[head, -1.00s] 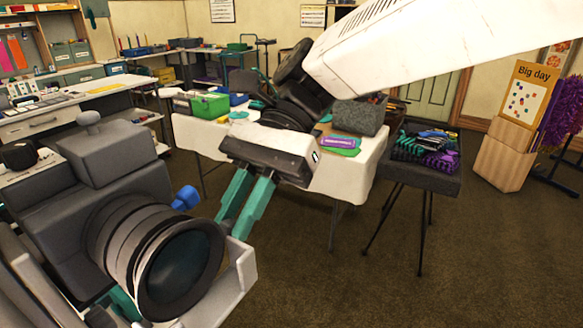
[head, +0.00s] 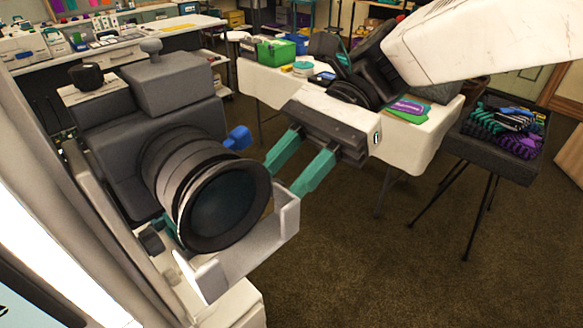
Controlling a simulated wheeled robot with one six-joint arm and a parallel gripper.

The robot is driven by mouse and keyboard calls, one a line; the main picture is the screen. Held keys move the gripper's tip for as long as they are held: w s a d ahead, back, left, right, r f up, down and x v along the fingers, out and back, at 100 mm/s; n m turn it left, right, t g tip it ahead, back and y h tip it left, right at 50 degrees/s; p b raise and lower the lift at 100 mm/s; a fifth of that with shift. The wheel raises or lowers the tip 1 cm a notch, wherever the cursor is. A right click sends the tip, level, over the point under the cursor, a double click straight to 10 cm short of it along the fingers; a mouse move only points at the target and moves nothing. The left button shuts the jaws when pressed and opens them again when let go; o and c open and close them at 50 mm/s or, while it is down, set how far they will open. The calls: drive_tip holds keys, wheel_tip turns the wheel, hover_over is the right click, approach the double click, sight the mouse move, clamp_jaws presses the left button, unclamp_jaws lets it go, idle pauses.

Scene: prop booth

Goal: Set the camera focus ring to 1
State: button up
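A grey prop camera (head: 150,110) stands at the left, its large dark lens (head: 225,205) facing front right. A blue lever (head: 238,137) sticks out from the upper right side of the grey ringed barrel (head: 180,165). No number marks are legible on the ring. My gripper (head: 282,182) has two teal fingers and is open, with nothing seen between them.
A white-covered table (head: 425,145) behind my gripper carries a green bin (head: 275,50) and other items. A dark stand (head: 500,160) with black and purple things is at the right. A white counter (head: 130,45) runs along the back left. The carpet at lower right is clear.

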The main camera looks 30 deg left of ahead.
drive_tip(key=v, duration=0.7)
drive_tip(key=shift+w+r, duration=0.2)
drive_tip(key=shift+w, duration=0.15)
idle(0.4)
